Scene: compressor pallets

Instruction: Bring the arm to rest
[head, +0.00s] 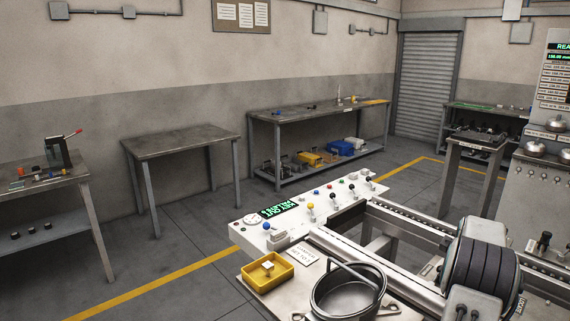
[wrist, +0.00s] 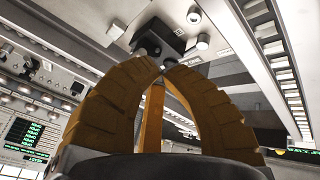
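My gripper (wrist: 161,68) shows in the wrist view with yellow, ribbed fingers. The two side fingers arch inward and their tips come together at the top middle, with another yellow finger between and behind them. I see no object held between them. A dark block with round knobs (wrist: 158,38) appears just beyond the tips; I cannot tell whether they touch it. The head view does not clearly show my gripper.
In the head view, a control panel (head: 342,197) with levers stands in front. Near it are a yellow tray (head: 284,281), a metal pot (head: 335,301) and a black-ribbed machine (head: 482,262). An empty table (head: 180,141) stands by the wall. Open floor lies left of the panel.

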